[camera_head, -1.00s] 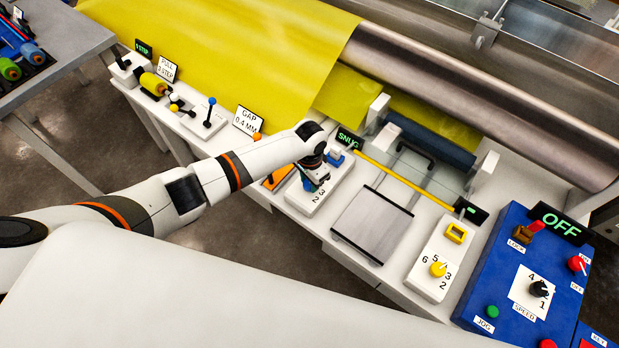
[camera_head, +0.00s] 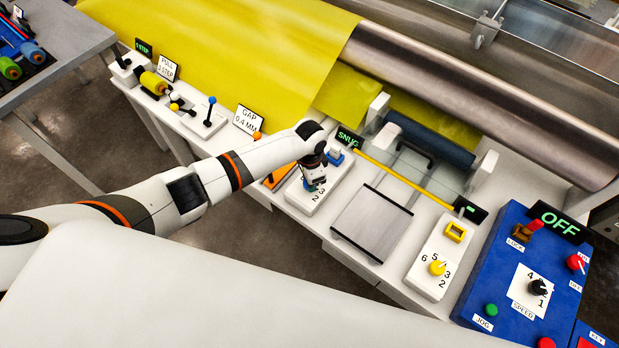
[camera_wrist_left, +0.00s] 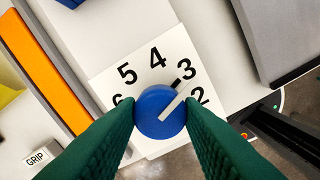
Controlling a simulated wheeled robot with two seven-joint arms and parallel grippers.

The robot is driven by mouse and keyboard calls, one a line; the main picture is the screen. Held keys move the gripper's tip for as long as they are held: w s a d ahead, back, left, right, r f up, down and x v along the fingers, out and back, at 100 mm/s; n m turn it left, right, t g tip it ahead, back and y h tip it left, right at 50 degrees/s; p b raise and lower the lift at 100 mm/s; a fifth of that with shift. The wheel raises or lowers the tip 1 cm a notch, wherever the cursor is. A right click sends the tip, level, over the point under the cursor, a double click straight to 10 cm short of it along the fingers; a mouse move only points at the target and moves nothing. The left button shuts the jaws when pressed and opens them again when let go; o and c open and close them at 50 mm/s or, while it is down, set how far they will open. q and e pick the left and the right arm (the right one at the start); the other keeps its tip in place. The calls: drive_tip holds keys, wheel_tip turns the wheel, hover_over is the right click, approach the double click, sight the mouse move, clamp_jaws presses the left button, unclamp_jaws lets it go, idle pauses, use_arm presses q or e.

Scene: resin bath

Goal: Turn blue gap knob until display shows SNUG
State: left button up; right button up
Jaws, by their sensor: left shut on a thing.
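The blue gap knob (camera_wrist_left: 157,113) sits on a white plate (camera_wrist_left: 112,82) with black numbers from 2 to 6. Its white pointer line points up and right, close to the black mark by the 3. My left gripper (camera_wrist_left: 160,118) is shut on the knob, with a green finger on each side. In the head view my left gripper (camera_head: 314,182) is over the white knob box (camera_head: 300,199) and hides most of the knob. The small black display (camera_head: 348,137) behind it reads SNUG in green. My right gripper is not in view.
A yellow knob (camera_head: 437,268) on a similar box stands to the right. A blue control panel (camera_head: 478,274) with an OFF display (camera_head: 558,221) is at the far right. An orange bar (camera_wrist_left: 45,75) lies left of the plate. A card (camera_head: 247,121) reads GAP 0.4 MM.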

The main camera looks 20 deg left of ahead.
use_arm(q)
drive_tip(key=o, duration=1)
drive_tip(key=shift+c, duration=0.2)
drive_tip(key=shift+r, duration=0.1)
wheel_tip(320, 180, up, 12)
